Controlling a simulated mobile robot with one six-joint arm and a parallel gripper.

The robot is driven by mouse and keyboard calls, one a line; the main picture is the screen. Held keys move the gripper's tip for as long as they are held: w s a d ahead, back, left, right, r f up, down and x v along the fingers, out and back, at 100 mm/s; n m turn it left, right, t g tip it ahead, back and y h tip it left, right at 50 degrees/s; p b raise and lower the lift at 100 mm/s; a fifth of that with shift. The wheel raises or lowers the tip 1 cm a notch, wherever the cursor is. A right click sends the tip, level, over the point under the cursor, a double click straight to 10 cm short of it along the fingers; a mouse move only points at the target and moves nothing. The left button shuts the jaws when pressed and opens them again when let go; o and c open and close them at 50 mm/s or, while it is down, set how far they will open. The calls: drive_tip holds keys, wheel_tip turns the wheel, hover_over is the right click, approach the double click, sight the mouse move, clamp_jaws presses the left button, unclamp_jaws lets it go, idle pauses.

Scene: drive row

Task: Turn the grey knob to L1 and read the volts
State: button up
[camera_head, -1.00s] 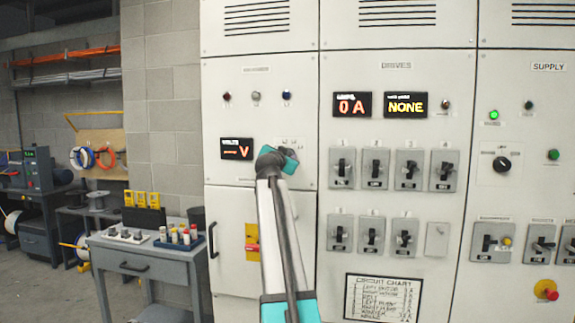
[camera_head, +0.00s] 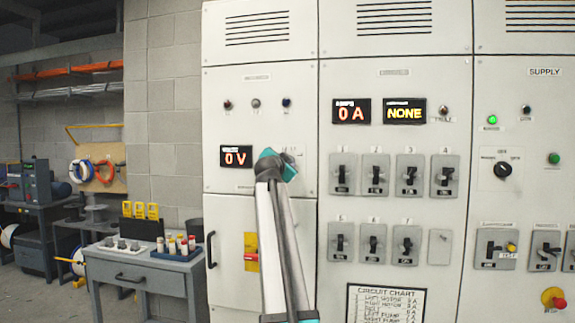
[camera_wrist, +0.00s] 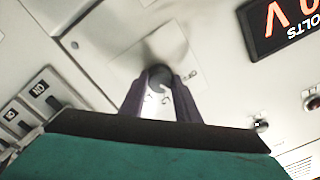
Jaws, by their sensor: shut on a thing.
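The grey knob (camera_wrist: 159,73) sits on a plate on the panel in the wrist view. My gripper (camera_wrist: 160,82) is shut on it, one finger on each side. In the head view my wrist and arm hide the knob and most of its plate. The marks around the knob are partly covered and too blurred to read, so I cannot tell which one it points to. The volts display (camera_head: 236,156), left of my gripper in the head view, reads 0 V. It also shows in the wrist view (camera_wrist: 283,22), upside down.
An amps display (camera_head: 351,111) reads 0 A, and the display beside it (camera_head: 405,111) reads NONE. Several breaker switches (camera_head: 375,174) stand right of my arm. Three small lamps (camera_head: 256,104) are above the knob. A grey workbench (camera_head: 140,275) stands at the lower left.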

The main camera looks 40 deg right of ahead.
drive_tip(key=shift+w+a+r, duration=0.1)
drive_tip(key=shift+r, duration=0.05)
drive_tip(key=o, duration=0.9)
drive_tip(key=shift+o, duration=0.7)
drive_tip(key=v, duration=1.3)
drive_tip(key=shift+s+a+b, duration=0.25)
drive_tip(key=shift+a+b, duration=0.05)
drive_tip(key=shift+b, duration=0.1)
drive_tip(key=shift+w, duration=0.1)
